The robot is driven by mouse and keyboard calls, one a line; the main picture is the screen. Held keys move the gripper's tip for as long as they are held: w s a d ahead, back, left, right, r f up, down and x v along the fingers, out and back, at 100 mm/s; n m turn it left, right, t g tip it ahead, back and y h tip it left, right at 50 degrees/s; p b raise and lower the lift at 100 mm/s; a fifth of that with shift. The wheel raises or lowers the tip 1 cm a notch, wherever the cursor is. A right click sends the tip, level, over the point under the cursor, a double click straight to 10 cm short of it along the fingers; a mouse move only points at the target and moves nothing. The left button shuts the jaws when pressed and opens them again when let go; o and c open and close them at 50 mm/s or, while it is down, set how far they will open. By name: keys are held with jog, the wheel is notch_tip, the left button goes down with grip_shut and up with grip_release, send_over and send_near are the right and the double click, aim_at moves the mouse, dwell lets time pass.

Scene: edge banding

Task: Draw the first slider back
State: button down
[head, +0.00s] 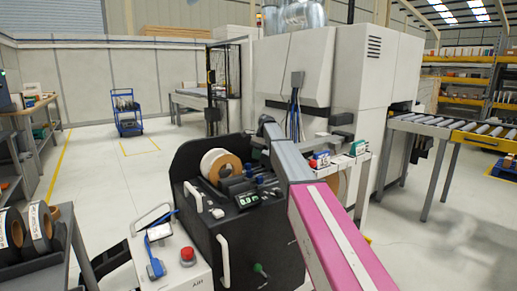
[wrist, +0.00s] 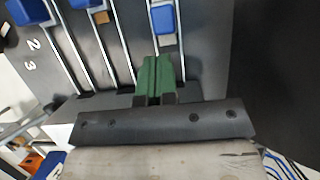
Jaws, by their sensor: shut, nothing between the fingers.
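In the wrist view, blue slider knobs stand on pale rails over a dark panel. One blue knob (wrist: 164,18) is at the top, just beyond my fingertips. A second blue knob (wrist: 84,3) is cut by the top edge, and a third (wrist: 28,11) is at the upper left. The white figures 2 and 3 are printed at the left. I cannot tell which slider is the first. My gripper (wrist: 157,64) shows green fingers, shut and empty, short of the nearest knob. In the head view, small blue knobs (head: 260,179) show on the black machine.
A tape roll (head: 220,166) and a small green display (head: 247,200) sit on the black machine. My pink and grey arm crosses its right side. A white box with a red button (head: 187,254) stands at front left. A roller conveyor (head: 440,127) is at right. Open floor lies at left.

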aim_at(248, 168)
jog(key=shift+x, duration=1.3)
jog(key=shift+s+a, duration=0.1)
jog(key=s+a, duration=0.1)
jog(key=a, duration=0.1)
jog(key=s+a, duration=0.1)
jog(key=a, duration=0.1)
jog(key=shift+s, duration=0.4)
